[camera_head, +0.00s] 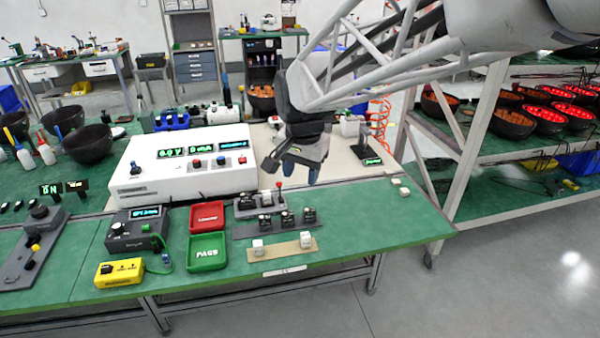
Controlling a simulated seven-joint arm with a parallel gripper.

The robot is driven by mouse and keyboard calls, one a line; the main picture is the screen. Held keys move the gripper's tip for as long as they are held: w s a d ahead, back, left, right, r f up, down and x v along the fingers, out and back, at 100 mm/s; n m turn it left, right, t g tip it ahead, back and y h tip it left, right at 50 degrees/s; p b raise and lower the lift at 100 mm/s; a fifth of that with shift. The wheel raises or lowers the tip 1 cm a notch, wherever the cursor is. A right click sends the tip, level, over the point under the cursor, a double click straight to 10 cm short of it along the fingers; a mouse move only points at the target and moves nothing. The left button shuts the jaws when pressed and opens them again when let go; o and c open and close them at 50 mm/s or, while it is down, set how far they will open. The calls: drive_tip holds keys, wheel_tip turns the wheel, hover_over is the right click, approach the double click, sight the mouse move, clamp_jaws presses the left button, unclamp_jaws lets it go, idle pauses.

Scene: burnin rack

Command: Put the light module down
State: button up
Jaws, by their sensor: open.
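My gripper (291,168) is above the back part of the green workbench, in front of the white power unit's right end. Its dark fingers point down and are spread apart, with nothing visible between them. Nothing is clearly marked as the light module. Small white block-like pieces are in view: two on a tan strip (284,250) near the bench's front edge, and others at the right end of the bench (404,191). I cannot tell which of these, if any, is the light module.
The white power unit (185,170) stands left of my gripper. A red tray (207,216) and a green tray (206,251) lie in front of it. A dark strip (270,229) holds small parts. A metal rack (550,146) with red-lit bowls stands right. The bench's front right is clear.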

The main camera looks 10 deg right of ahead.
drive_tip(key=s+d+n, duration=0.2)
drive_tip(key=s+n, duration=0.1)
drive_tip(key=s, duration=0.8)
drive_tip(key=s+d+f+n+t, duration=0.1)
drive_tip(key=s+n, duration=0.3)
drive_tip(key=s, duration=0.6)
drive_tip(key=shift+s+d+f, duration=0.3)
drive_tip(key=shift+s+d, duration=0.05)
drive_tip(key=shift+d, duration=0.25)
